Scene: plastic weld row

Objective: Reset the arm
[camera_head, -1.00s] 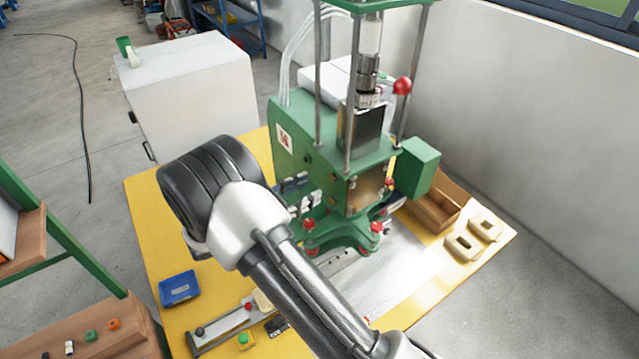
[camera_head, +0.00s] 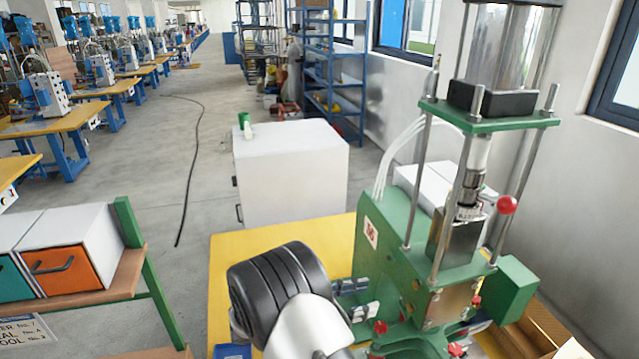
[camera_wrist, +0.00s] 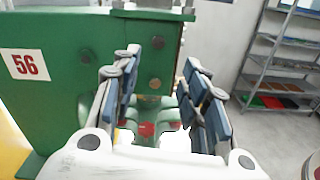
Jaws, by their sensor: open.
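My arm reaches up from the bottom of the head view, with its black ridged joint (camera_head: 278,292) over the yellow table (camera_head: 232,262). My gripper (camera_wrist: 163,88) is open and empty in the wrist view, its blue-grey finger pads spread apart. In the head view its fingers (camera_head: 355,298) show partly behind the arm, beside the green press (camera_head: 402,232). In the wrist view the press body (camera_wrist: 70,62) fills the left and centre, with a label reading 56. I cannot tell how far the fingertips are from it.
A white cabinet (camera_head: 292,175) stands behind the table. A shelf with orange and teal drawers (camera_head: 75,250) is at left. A wooden box (camera_head: 535,335) lies right of the press. A grey wall closes the right side. Open floor lies at left, with a black cable (camera_head: 188,170).

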